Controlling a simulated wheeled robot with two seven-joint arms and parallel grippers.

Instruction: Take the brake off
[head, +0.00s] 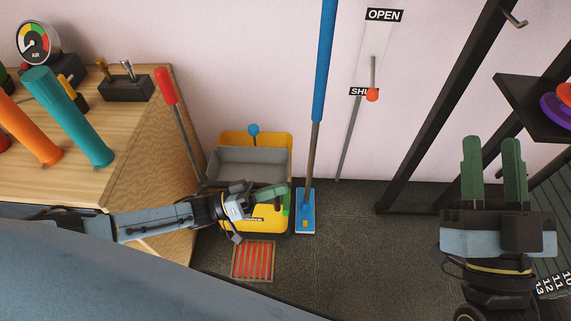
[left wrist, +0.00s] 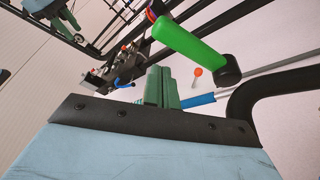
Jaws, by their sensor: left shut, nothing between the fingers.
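My left gripper (head: 272,192) is shut and empty over the front of a yellow bucket (head: 228,221). In the left wrist view its green fingers (left wrist: 160,87) are together. A bright green handle (left wrist: 188,42) on a black pivot shows just beyond them, apart from them in the picture; I cannot tell the true gap. In the head view a bit of bright green (head: 286,206) shows by the fingertips. A label on the bucket is partly hidden and unreadable, so I cannot tell which part is the brake. My right gripper (head: 492,170) is open and empty at the right.
A red-gripped lever (head: 167,86) stands beside the wooden bench (head: 150,150). A blue pole (head: 323,60) stands right of the bucket. A wall lever with an orange knob (head: 372,95) sits by OPEN and SHUT labels. A red-slotted grate (head: 253,261) lies in front; floor rightward is clear.

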